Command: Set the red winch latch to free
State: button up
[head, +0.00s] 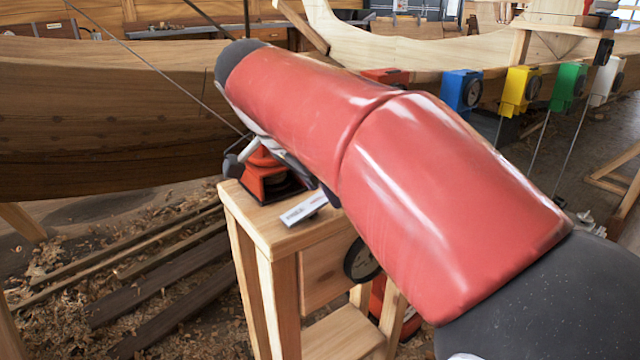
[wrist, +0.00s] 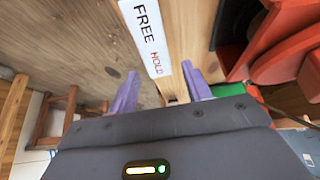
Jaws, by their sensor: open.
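The red winch (head: 262,180) stands on top of a wooden post stand, partly covered by my arm in the head view. A white label plate (head: 303,208) lies at the front edge of the stand top. In the wrist view the label (wrist: 147,35) reads FREE in black and HOLD in red. Large red parts (wrist: 275,55) show at the right there, probably the winch. My gripper (wrist: 160,88) is open, its two purple fingers apart on either side of the label's HOLD end. I see nothing held. I cannot pick out the latch or its setting.
The wooden stand (head: 275,235) has a dark wheel on its side. A planked hull (head: 110,110) fills the left. Blue (head: 462,90), yellow (head: 517,90) and green (head: 567,86) boxes hang at the right. Planks and shavings cover the floor at left.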

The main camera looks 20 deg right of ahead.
aim_at(300, 211)
jog(key=p+v, duration=0.1)
jog(key=v, duration=0.7)
